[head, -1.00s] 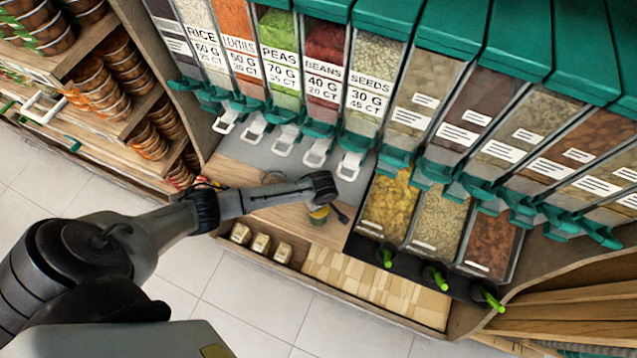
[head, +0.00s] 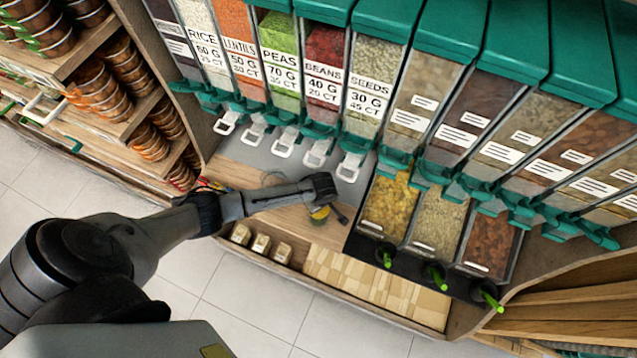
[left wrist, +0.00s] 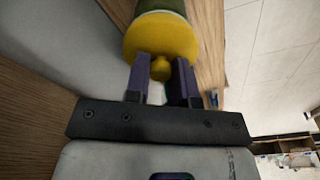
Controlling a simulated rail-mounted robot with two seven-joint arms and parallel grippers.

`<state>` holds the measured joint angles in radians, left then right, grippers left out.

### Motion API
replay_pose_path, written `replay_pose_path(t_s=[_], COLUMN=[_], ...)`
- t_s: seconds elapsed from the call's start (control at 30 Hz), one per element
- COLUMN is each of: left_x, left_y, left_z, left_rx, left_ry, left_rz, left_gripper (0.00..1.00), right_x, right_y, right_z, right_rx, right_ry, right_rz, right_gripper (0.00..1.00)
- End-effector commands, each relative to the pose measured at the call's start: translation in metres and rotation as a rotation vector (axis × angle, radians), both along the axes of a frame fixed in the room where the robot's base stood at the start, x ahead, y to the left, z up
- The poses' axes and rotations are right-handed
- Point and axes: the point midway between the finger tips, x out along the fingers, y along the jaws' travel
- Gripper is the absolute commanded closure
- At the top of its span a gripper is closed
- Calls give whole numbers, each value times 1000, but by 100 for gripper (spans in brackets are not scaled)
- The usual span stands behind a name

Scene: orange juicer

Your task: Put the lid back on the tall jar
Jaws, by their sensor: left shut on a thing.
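A yellow lid (left wrist: 160,42) with a small round knob fills the upper middle of the left wrist view. My left gripper (left wrist: 161,72) is shut on its knob, one dark finger on each side. A dark green jar body (left wrist: 160,5) with a pale rim shows just beyond the lid; whether the lid is seated on it or slightly apart I cannot tell. In the head view a small part of the yellow lid (head: 320,212) shows beneath my left wrist, above the wooden counter, and the jar is mostly hidden. My right gripper is not in view.
Dispensers with green lids and spouts (head: 284,138) line the back of the counter (head: 285,222). Open bins with green-handled scoops (head: 438,215) stand to the right. Small packed jars (head: 261,245) sit on the front ledge. Wooden shelves (head: 115,115) stand at left.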

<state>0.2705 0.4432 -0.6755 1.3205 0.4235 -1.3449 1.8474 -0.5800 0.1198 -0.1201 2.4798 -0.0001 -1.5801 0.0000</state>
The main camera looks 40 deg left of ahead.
Motion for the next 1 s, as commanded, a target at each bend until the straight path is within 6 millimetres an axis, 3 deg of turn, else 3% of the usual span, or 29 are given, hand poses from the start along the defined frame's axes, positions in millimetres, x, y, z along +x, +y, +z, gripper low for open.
replay_pose_path(t_s=[1.0], left_x=[0], left_y=[-1], left_z=[0], left_rx=[-1], left_ry=[0], left_rz=[1], left_gripper=[100], right_x=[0], right_y=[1], right_z=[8], right_rx=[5], right_ry=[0], right_rz=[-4], right_gripper=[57])
